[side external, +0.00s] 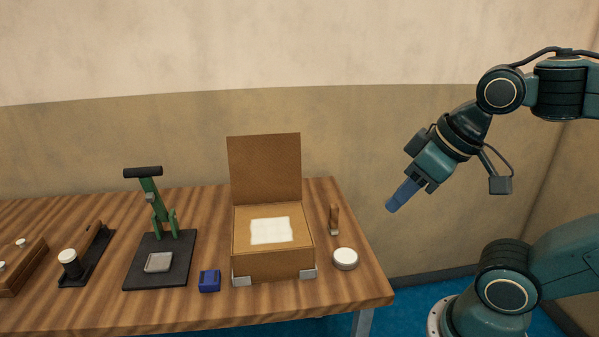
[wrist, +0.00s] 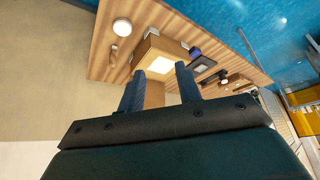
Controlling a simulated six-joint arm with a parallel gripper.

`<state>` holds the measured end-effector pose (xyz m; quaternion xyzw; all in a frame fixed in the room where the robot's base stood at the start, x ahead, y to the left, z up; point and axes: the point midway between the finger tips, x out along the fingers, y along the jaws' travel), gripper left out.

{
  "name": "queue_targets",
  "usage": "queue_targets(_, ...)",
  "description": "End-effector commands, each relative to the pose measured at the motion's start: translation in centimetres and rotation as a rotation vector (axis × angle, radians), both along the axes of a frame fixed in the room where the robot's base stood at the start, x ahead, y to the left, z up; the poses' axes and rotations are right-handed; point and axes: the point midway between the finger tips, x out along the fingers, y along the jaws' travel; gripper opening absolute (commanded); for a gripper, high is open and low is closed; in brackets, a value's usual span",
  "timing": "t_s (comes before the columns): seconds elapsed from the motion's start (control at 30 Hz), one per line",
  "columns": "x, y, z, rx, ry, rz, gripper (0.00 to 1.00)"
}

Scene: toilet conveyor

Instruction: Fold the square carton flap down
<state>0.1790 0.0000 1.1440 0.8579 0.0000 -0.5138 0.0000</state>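The square carton flap (side external: 265,168) stands upright at the back of an open brown cardboard carton (side external: 273,265) on the wooden table. A white square item (side external: 271,231) lies inside the carton. In the wrist view the carton (wrist: 170,46) shows beyond my fingers, with the flap (wrist: 155,95) partly between them. My gripper (side external: 391,208) is in the air to the right of the table, apart from the carton and pointing down and left. In the wrist view my gripper's two blue fingers (wrist: 160,80) are spread with a gap between them, holding nothing.
A round white-topped item (side external: 345,258) and a small wooden upright piece (side external: 334,219) stand right of the carton. A blue block (side external: 209,281) and a green lever press (side external: 158,210) on a black base stand left. A wall is behind the table (side external: 350,290).

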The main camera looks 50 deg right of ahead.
Motion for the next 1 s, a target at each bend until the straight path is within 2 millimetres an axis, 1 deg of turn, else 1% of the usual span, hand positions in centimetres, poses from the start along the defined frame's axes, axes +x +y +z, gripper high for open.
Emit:
queue_targets(0.03, 0.1, 0.0, 0.1, 0.0, 0.0, -0.001, 0.24)
queue_targets(0.1, 0.3, -0.1, 0.3, -0.001, -0.001, -0.004, 0.1)
queue_targets(0.17, 0.6, -0.2, 0.6, -0.004, -0.001, -0.01, 0.0)
queue_targets(0.27, 1.6, -0.6, 1.5, -0.01, -0.002, -0.024, 0.0)
queue_targets(0.33, 2.6, -1.0, 2.3, -0.015, -0.001, -0.041, 0.0)
queue_targets(0.47, 5.1, -1.9, 4.4, -0.027, -0.003, -0.083, 0.0)
queue_targets(0.7, 10.9, -3.9, 8.3, -0.051, -0.006, -0.175, 0.0)
queue_targets(1.0, 18.3, -6.2, 11.6, -0.069, -0.008, -0.293, 0.0)
